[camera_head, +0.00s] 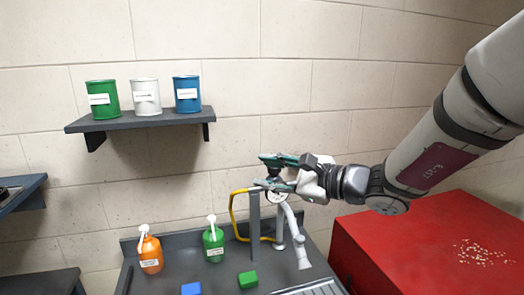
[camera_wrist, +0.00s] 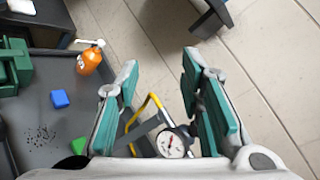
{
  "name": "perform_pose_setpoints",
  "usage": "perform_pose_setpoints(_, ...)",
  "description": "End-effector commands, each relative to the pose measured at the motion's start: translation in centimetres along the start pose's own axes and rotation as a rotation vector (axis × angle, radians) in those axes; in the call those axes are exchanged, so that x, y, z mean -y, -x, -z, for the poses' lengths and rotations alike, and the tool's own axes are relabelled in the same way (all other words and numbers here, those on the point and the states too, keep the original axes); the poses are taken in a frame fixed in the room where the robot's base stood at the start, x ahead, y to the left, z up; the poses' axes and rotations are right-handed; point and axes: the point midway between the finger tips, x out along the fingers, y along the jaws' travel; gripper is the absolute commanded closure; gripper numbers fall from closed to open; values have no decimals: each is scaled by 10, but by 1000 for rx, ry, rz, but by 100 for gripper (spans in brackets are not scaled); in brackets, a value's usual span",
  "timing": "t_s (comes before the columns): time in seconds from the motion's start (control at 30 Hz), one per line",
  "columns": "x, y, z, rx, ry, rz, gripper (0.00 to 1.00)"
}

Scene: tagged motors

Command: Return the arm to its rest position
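My arm reaches in from the right in the head view. My gripper (camera_head: 264,171) hangs above the sink counter (camera_head: 168,282), its teal-padded fingers pointing left toward the wall. In the wrist view my gripper (camera_wrist: 160,72) shows its two fingers spread apart, with nothing held between them. A round white dial gauge (camera_wrist: 172,143) shows between and below the fingers. It appears to be part of the fixture behind them; how far it is from the fingers I cannot tell.
A yellow hose (camera_head: 233,219) and grey faucet (camera_head: 301,250) stand just below my gripper. Orange (camera_head: 151,255) and green (camera_head: 213,243) bottles, blue (camera_head: 191,288) and green (camera_head: 248,279) blocks are on the counter. A wall shelf (camera_head: 140,122) holds three cans. A red cabinet (camera_head: 420,250) is at right.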

Motion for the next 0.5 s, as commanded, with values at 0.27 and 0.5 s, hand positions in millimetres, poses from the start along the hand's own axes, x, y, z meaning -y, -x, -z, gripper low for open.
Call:
perform_pose_setpoints(0.27, -90, 54, -63, -15, 455, -424, 65)
perform_pose_setpoints(0.5, -142, 129, -63, -119, 858, -747, 65)
